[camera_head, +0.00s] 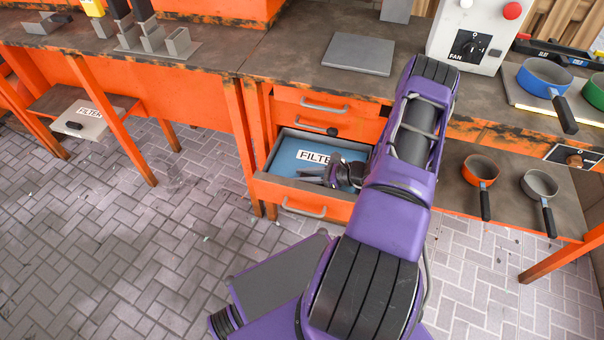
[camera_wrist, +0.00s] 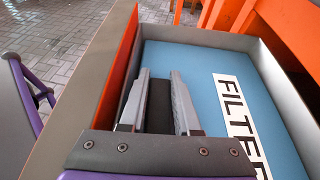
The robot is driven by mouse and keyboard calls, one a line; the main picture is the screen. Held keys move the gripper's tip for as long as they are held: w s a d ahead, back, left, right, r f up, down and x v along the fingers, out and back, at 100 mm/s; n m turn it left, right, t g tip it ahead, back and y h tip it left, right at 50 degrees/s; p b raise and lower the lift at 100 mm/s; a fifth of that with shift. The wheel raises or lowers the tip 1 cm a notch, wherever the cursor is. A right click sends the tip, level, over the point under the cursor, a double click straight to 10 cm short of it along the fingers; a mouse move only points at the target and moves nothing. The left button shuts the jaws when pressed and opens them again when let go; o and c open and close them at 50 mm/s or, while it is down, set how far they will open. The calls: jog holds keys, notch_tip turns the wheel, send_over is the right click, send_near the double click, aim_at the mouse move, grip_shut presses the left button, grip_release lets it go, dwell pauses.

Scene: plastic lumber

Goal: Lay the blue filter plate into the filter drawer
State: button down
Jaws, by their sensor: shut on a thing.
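The blue filter plate (camera_head: 288,152), with a white FILTER label, lies inside the open filter drawer (camera_head: 305,204). In the wrist view the plate (camera_wrist: 205,62) is flat and roughly lined up within the drawer walls (camera_wrist: 283,85). Whether it touches the drawer bottom cannot be told. My gripper (camera_head: 328,178) reaches into the drawer from the right. In the wrist view my gripper (camera_wrist: 160,76) has its two fingers on either side of the plate's dark handle (camera_wrist: 158,100), shut on it. My arm hides the drawer's right end in the head view.
Two shut drawers (camera_head: 310,103) sit above the open one. A white filter plate (camera_head: 84,119) lies on a low shelf at the left. A grey slab (camera_head: 358,54) and a fan control box (camera_head: 475,35) are on the bench; pans (camera_head: 480,170) stand on the right shelf.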

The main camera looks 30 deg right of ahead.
jog(key=shift+f, duration=0.2)
jog(key=c, duration=0.5)
grip_release()
jog(key=shift+c, duration=0.2)
jog(key=p+v, duration=0.1)
jog(key=v, duration=1.6)
jog(key=shift+s+d+r, duration=0.1)
jog(key=shift+s, duration=0.1)
